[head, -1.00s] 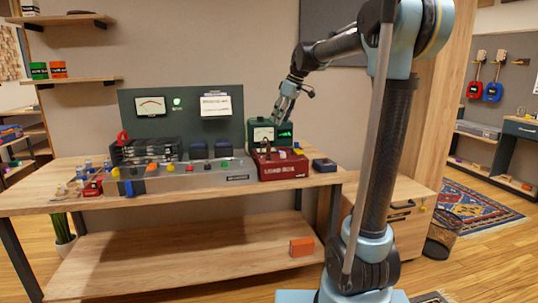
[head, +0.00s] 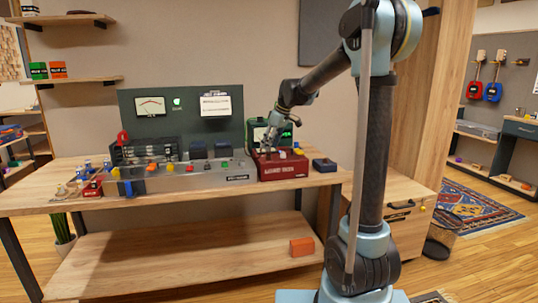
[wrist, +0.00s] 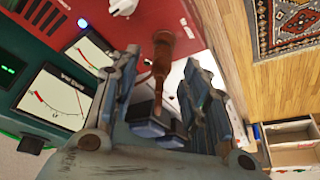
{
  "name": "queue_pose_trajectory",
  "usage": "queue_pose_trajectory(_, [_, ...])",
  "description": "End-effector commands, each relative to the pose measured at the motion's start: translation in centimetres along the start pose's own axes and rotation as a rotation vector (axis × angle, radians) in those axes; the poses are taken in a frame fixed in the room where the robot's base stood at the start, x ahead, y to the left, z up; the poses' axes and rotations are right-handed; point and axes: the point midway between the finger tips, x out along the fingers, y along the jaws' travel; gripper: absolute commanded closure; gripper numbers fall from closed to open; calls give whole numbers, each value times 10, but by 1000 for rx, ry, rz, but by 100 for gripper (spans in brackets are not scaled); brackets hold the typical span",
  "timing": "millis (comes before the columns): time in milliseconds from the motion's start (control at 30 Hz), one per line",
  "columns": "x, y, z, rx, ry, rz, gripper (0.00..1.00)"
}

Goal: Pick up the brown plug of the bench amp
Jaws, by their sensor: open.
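The brown plug (wrist: 162,58) stands up from the red box between my fingers in the wrist view. My gripper (wrist: 161,70) is open, with one finger on each side of the plug; I cannot tell whether either finger touches it. In the head view my gripper (head: 268,143) is low over the red box (head: 282,171) at the right of the bench, and the plug is hard to make out there. The bench amp is probably the long grey chassis (head: 205,182) with coloured knobs to the left.
A green meter unit (head: 252,130) stands right behind the red box; its dials (wrist: 62,97) are close to my gripper in the wrist view. The lower shelf holds an orange block (head: 302,246).

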Motion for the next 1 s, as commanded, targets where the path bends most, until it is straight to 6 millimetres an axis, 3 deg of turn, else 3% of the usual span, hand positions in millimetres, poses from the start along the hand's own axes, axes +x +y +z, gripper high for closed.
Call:
queue_pose_trajectory(200, [24,0,-1,0,0,0,58])
queue_pose_trajectory(467, [27,0,-1,0,0,0,58])
queue_pose_trajectory(500, [27,0,-1,0,0,0,61])
queue_pose_trajectory(667, [27,0,-1,0,0,0,97])
queue_pose_trajectory(700, [27,0,-1,0,0,0,100])
queue_pose_trajectory(1000, [26,0,-1,0,0,0,100])
